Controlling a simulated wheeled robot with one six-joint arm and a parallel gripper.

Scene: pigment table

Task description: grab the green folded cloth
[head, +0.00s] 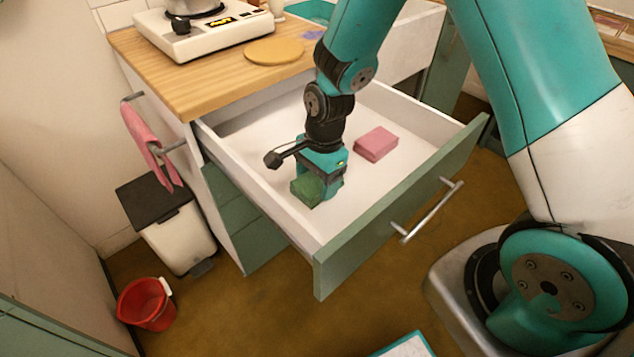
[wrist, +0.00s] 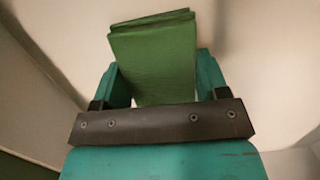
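The green folded cloth (head: 307,190) is in the open white drawer, near its left front. In the wrist view the cloth (wrist: 155,55) stretches between the two teal fingers and beyond their tips. My gripper (head: 322,190) points down into the drawer at the cloth, with one finger on the right side of it in the head view. In the wrist view my gripper (wrist: 163,80) has its fingers apart, one on either side of the cloth. I cannot tell whether they press on it. The dark palm bar hides the cloth's near end.
A pink folded cloth (head: 376,144) lies in the drawer, right of my gripper. The drawer's green front (head: 400,215) and white side walls enclose the space. The wooden counter (head: 195,85) is behind, with a white scale (head: 205,32) and round board (head: 274,51).

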